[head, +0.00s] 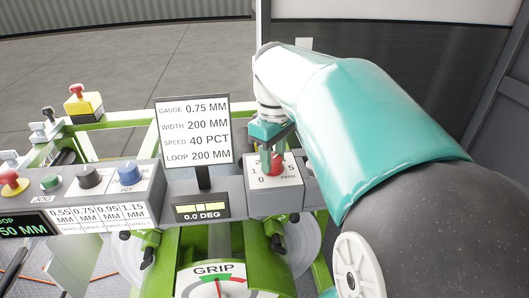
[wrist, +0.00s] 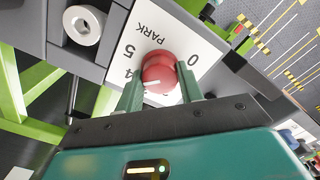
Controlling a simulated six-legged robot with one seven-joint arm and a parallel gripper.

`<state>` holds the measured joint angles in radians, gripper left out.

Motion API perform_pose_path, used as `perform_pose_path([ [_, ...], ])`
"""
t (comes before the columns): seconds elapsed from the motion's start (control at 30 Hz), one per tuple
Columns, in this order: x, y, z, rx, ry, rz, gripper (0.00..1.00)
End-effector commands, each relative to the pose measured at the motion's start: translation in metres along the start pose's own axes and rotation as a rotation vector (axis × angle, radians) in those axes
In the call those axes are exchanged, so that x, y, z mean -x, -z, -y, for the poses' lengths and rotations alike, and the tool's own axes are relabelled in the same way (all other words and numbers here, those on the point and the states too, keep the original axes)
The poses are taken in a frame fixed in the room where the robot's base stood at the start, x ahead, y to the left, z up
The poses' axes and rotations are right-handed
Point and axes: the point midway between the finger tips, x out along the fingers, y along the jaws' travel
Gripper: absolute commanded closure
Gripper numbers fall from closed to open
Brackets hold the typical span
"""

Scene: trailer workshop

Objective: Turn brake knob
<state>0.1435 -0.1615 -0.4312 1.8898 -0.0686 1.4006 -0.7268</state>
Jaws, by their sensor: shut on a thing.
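The brake knob (head: 273,165) is a red round knob on a white dial plate with numbers and the word PARK, on a grey box right of the middle in the head view. In the wrist view the knob (wrist: 158,72) shows a white pointer line directed toward the 4 side of the dial. My gripper (head: 270,160) reaches down to the knob from above. In the wrist view its two green fingers (wrist: 158,88) stand on either side of the knob, shut on it. Part of the dial plate (wrist: 178,38) is hidden behind the fingers.
A sign (head: 194,130) with gauge, width, speed and loop values stands left of the knob. A display (head: 202,212) reads 0.0 DEG. A GRIP dial (head: 216,280) sits below. Black and blue knobs (head: 128,173) and a red button (head: 10,180) are on the left panel.

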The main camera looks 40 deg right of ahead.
Motion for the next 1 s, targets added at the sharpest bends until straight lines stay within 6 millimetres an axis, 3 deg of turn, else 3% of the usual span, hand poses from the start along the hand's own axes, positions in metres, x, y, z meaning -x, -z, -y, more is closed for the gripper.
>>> perform_pose_path([
  [0.47, 0.0032, 0.0011, -0.0009, 0.017, -0.006, -0.008, 0.86],
  [0.5, 0.0033, 0.0011, -0.0009, 0.017, -0.006, -0.008, 0.59],
  [0.6, 0.0026, 0.0008, -0.0006, 0.017, -0.004, -0.007, 0.41],
  [1.0, 0.0084, 0.0007, -0.0005, 0.017, -0.003, -0.004, 0.41],
])
